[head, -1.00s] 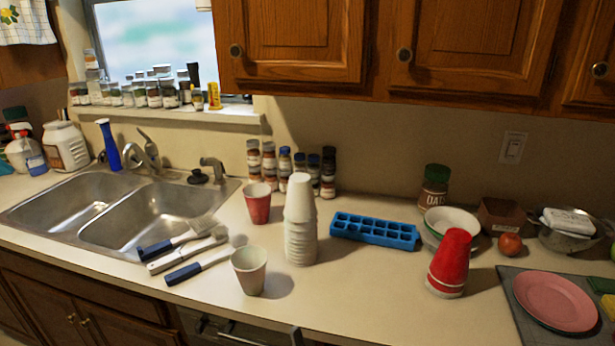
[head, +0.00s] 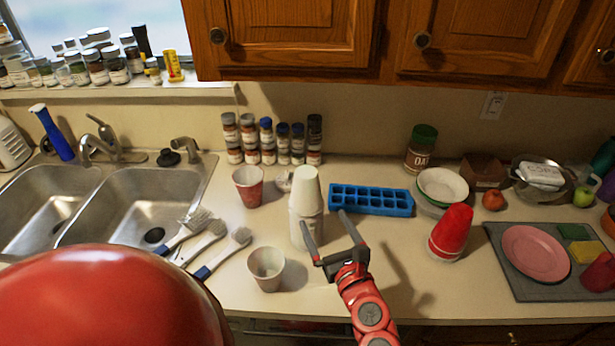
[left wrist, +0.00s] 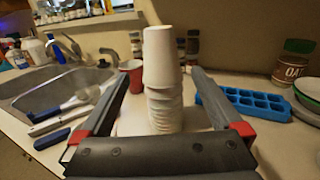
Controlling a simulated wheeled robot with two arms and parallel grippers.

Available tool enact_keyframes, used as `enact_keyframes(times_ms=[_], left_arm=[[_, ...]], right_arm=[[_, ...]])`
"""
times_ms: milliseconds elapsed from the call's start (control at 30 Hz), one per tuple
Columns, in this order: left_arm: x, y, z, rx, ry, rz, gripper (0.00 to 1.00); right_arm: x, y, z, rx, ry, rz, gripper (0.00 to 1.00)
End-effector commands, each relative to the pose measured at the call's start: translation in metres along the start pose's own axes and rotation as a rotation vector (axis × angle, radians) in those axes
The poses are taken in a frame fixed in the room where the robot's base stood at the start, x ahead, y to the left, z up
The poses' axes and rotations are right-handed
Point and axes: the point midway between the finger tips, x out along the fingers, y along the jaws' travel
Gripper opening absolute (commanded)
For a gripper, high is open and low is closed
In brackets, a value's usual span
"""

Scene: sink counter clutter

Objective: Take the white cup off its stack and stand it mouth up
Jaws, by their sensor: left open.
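The white cup (head: 305,187) sits mouth down on top of an upright stack of white cups (head: 300,234) on the counter. In the left wrist view the cup (left wrist: 161,58) and the stack (left wrist: 165,112) stand between and beyond the fingers. My left gripper (head: 324,218) is open and empty, in front of the stack with its fingers pointing toward it. In the left wrist view the gripper (left wrist: 165,97) has one finger on each side of the stack, and I see no contact. Part of the lower stack is hidden behind a finger. My right gripper is not in view.
A red cup (head: 248,188) and a pale cup (head: 267,268) stand left of the stack, near several brushes (head: 212,240). A blue ice tray (head: 371,200) lies right of it. A red cup stack (head: 451,233) stands farther right. Counter between the tray and front edge is mostly clear.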

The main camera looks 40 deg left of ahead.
Motion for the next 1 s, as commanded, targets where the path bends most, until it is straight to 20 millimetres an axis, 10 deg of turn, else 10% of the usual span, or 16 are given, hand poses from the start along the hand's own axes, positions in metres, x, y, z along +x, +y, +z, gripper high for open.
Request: enact_keyframes(times_ms=[1000], left_arm=[[0.11,-0.002,0.009,0.006,-0.002,0.004,1.0]], right_arm=[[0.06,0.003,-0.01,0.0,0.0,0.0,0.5]])
